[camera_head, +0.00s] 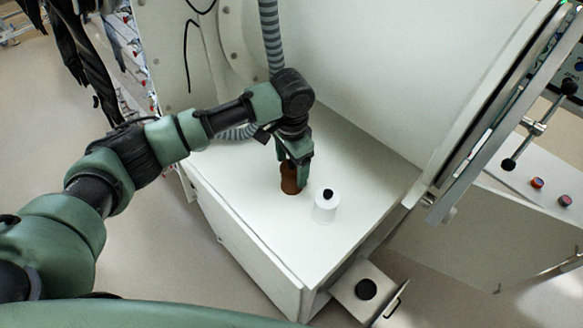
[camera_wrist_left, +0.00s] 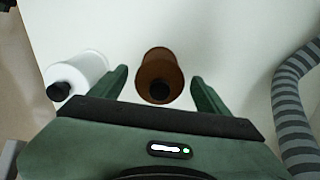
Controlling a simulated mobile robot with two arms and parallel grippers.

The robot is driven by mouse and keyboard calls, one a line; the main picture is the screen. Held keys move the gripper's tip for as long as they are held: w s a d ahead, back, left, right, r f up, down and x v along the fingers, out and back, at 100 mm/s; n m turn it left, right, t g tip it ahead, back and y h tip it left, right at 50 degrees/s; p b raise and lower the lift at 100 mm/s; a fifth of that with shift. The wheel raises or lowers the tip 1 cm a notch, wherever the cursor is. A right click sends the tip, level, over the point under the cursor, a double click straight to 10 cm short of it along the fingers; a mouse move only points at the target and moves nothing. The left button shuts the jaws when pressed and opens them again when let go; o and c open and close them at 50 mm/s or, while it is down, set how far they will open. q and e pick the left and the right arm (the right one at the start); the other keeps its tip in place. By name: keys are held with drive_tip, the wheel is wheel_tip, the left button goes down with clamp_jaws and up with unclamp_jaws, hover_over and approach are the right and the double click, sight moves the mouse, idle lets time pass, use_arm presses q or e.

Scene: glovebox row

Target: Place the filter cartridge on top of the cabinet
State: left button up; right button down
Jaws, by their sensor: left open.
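A brown cylinder (camera_wrist_left: 160,66) with a black end stands on the white cabinet top (camera_head: 237,217). A white cylinder (camera_head: 325,208) with a black knob stands just right of it in the head view, and on the left in the left wrist view (camera_wrist_left: 88,68). Which one is the filter cartridge cannot be told by looks alone. My left gripper (camera_head: 293,172) is open above the brown cylinder, which also shows in the head view (camera_head: 289,182). In the wrist view its fingers lie on either side of that cylinder with gaps. My right gripper is not in view.
A large pale glovebox body (camera_head: 370,70) rises behind the cabinet top. A striped hose (camera_head: 270,35) hangs near my left wrist. An open drawer (camera_head: 347,283) with a round black item (camera_head: 366,289) sticks out below. The cabinet top's front is clear.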

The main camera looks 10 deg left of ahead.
use_arm(q)
wheel_tip(320, 180, up, 11)
drive_tip(key=shift+r+b, duration=0.1)
drive_tip(key=shift+b, duration=0.95)
